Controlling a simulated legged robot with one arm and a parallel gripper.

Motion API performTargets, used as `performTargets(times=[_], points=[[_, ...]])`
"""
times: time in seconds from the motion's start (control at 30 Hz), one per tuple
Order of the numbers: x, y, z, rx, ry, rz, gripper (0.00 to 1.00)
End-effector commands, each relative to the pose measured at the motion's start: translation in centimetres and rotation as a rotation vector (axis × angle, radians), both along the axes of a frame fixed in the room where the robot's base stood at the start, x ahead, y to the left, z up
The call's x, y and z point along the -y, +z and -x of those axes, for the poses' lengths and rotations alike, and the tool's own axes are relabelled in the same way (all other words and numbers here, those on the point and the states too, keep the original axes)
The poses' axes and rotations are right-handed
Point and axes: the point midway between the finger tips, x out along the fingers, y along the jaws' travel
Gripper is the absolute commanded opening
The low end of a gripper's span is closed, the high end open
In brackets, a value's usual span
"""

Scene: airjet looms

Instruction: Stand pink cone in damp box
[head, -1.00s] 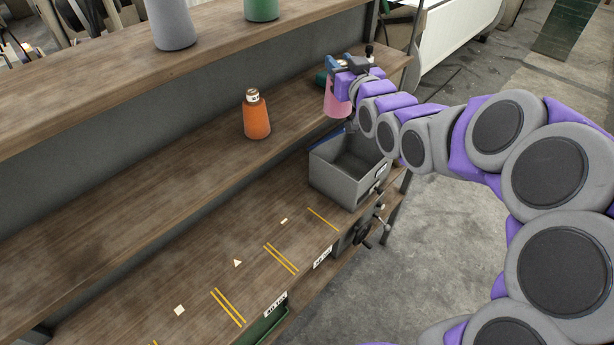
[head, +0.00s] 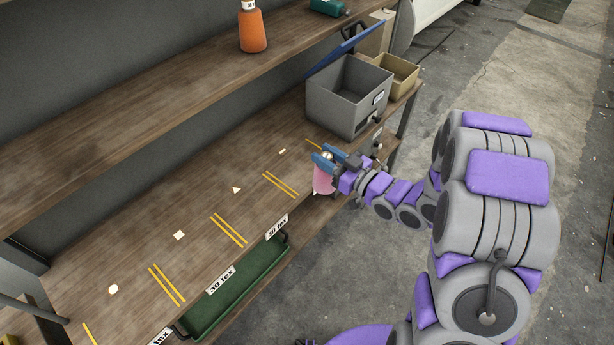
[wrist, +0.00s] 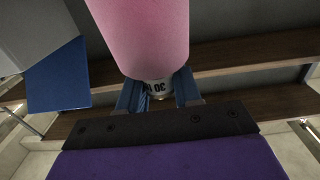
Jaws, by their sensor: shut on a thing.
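The pink cone (head: 323,180) is in my gripper (head: 326,158), held by its narrow top end with the body hanging below the blue fingers. In the head view it is near the front edge of the lower shelf, in front and left of the box. The wrist view shows the pink cone (wrist: 143,38) large, with a white label reading "30" between the fingers (wrist: 160,92). The damp box is probably the grey open-topped box (head: 347,97) with a raised blue lid (head: 345,48), standing at the right end of the shelf. It looks empty.
A tan bin (head: 396,74) and a cardboard box (head: 375,33) stand beyond the grey box. An orange cone (head: 252,30) stands on the shelf above. Yellow lines and white marks lie on the lower shelf. A green tray (head: 240,277) sits under its front edge.

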Motion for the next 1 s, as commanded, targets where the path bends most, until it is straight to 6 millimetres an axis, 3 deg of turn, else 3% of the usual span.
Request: performTargets(times=[0.1,0.2,0.7,1.0], points=[[-0.5,-1.0,0.6,0.001,0.02,0.002,0.0],[-1.3,-1.1,-0.1,0.007,0.028,0.001,0.0],[-6.5,-2.2,-10.3,0.01,0.026,0.002,0.0],[-7.8,-2.5,-13.2,0.006,0.023,0.004,0.0]])
